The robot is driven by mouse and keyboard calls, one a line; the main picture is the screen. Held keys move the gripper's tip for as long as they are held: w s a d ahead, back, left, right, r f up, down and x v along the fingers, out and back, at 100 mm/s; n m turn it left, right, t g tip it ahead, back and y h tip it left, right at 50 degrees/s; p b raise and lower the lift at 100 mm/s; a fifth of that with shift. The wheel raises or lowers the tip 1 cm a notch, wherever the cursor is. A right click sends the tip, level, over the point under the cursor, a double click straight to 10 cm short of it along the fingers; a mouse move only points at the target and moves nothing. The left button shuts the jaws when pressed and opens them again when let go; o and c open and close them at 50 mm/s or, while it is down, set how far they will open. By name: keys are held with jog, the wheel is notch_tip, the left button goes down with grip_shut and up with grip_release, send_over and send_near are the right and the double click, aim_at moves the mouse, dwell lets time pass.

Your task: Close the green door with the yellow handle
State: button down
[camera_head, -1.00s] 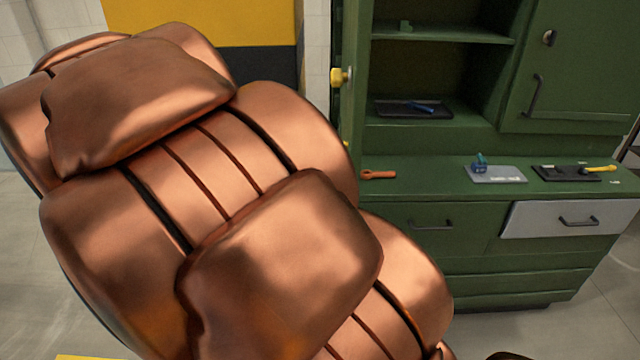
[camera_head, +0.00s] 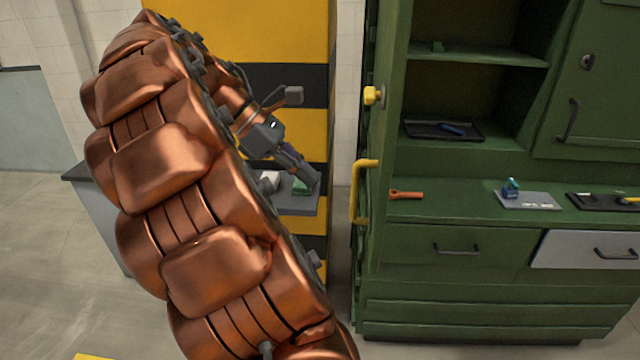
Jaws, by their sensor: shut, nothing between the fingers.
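The green door (camera_head: 378,140) stands open at the left side of the green cabinet, seen nearly edge-on. Its yellow handle (camera_head: 356,192) sticks out on the left of the door, and a yellow knob (camera_head: 374,96) sits higher up. My gripper (camera_head: 314,182) is shut and empty, left of the yellow handle and apart from it in the picture. My copper-coloured arm covers much of the left and middle of the view.
The green cabinet (camera_head: 440,290) has an open shelf holding a dark tray (camera_head: 420,130). On its counter lie an orange tool (camera_head: 405,194) and a grey plate (camera_head: 528,200). A yellow-and-black striped column (camera_head: 290,35) stands behind my arm, with a grey ledge (camera_head: 300,208) holding small items.

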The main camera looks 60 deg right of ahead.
jog(key=f, duration=0.1)
jog(key=p, duration=0.1)
send_near(374, 218)
jog(key=x, duration=0.5)
jog(key=shift+w+a+f, duration=0.1)
jog(key=shift+a+f, duration=0.1)
jog(key=shift+a, duration=0.05)
jog(key=shift+s+d+f, duration=0.1)
jog(key=shift+s+d, duration=0.15)
jog(key=shift+s, duration=0.3)
